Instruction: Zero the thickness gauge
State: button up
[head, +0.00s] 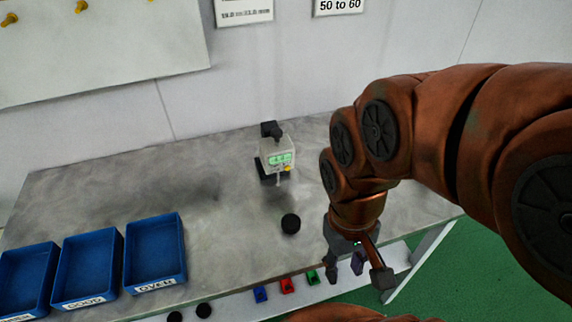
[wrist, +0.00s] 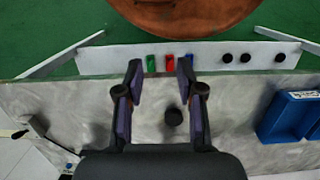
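The thickness gauge (head: 277,157) stands on the grey table, a pale box with a lit green display, a yellow button on its front and a dark base. The digits on the display are too small to read surely. At the left edge of the wrist view, a dark part of what looks like the gauge (wrist: 36,128) shows. My gripper (head: 358,272) is to the right of and nearer than the gauge, above the table's front edge.
A black disc (head: 290,223) lies on the table (head: 225,230) in front of the gauge. Blue bins (head: 155,252) stand at the left, with labels reading GOOD and OVER. Blue, red and green blocks (head: 287,285) and black discs (head: 204,310) rest on a lower white ledge (head: 240,300).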

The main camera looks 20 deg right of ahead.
grip_shut()
dwell(1.3)
